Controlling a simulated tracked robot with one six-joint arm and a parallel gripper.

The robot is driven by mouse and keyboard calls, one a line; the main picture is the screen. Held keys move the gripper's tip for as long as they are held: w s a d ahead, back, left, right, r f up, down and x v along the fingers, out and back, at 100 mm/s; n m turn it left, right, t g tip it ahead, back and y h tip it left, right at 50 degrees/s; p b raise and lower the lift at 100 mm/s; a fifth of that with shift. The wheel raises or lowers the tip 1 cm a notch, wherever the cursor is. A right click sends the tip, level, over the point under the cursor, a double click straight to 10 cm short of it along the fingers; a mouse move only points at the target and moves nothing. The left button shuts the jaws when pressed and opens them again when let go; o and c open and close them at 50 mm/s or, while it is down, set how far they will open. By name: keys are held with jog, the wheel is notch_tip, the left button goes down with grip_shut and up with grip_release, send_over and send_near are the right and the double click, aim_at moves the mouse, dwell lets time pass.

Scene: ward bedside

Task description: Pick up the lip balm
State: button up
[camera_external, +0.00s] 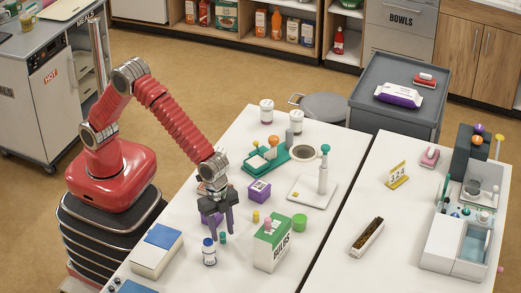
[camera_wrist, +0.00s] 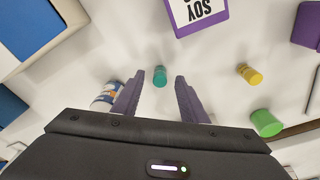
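A small teal cylinder (camera_external: 222,238), which looks like the lip balm, stands on the white table. In the wrist view the teal cylinder (camera_wrist: 160,75) shows between and just beyond my two fingers, with a gap on each side. My gripper (camera_external: 219,227) points down over the table beside it. In the wrist view my gripper (camera_wrist: 156,88) is open and empty. No label can be read on the cylinder. A similar small yellow cylinder (camera_wrist: 249,74) stands apart to the right.
A white bottle (camera_external: 209,252) stands close to my left finger. A BULBS box (camera_external: 265,250) and a green cylinder (camera_external: 300,222) stand to the right. A purple-edged SOY box (camera_wrist: 197,15) lies ahead in the wrist view. A blue-topped box (camera_external: 155,262) is at left.

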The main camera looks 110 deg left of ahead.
jog(key=shift+w+d+f, duration=0.1)
jog(key=shift+w+f, duration=0.05)
jog(key=shift+f, duration=1.05)
jog(key=shift+c, duration=0.6)
grip_shut()
